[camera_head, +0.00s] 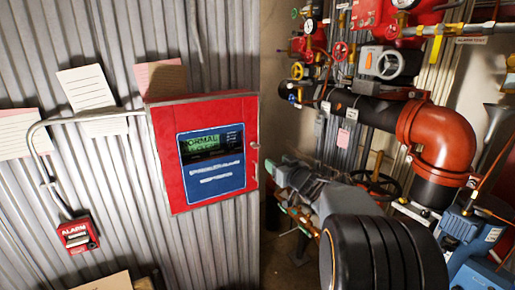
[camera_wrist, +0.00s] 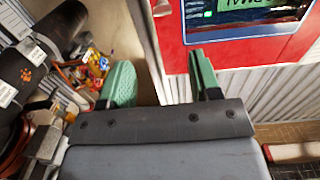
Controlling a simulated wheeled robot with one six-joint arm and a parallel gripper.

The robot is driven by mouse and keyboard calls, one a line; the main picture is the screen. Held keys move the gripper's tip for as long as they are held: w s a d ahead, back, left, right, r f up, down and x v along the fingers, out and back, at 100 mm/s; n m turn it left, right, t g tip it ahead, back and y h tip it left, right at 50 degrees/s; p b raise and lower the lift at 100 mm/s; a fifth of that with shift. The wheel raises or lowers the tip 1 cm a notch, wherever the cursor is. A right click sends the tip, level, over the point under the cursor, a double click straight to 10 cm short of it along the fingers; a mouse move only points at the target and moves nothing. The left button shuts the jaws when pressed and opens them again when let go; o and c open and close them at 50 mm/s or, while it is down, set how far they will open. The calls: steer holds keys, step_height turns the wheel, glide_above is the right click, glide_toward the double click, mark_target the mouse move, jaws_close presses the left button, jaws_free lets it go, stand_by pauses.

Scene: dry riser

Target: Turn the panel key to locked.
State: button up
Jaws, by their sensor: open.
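The red panel (camera_head: 245,112) is mounted on a corrugated wall in the head view, with a blue-framed green screen. A small silver fitting (camera_head: 255,146) sits at its right edge; I cannot tell whether it is the key or a latch. In the head view my gripper (camera_head: 272,167) is just right of the panel. The key's position cannot be read.
Red and black pipes (camera_head: 435,140), valves (camera_head: 390,64) and gauges crowd the right side, close to my arm. A red alarm box (camera_head: 77,236) and a grey conduit (camera_head: 95,117) are on the wall left of the panel. Paper sheets (camera_head: 87,88) hang there too.

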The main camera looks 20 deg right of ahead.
mark_target(258, 147)
steer(key=shift+y, duration=0.3)
steer(key=w, duration=0.4)
steer(key=w+a+p, duration=0.1)
steer(key=w, duration=0.4)
steer(key=w+p, duration=0.1)
steer(key=w, duration=0.3)
steer(key=shift+w+a, duration=0.3)
steer(key=shift+w, duration=0.05)
steer(key=c, duration=0.9)
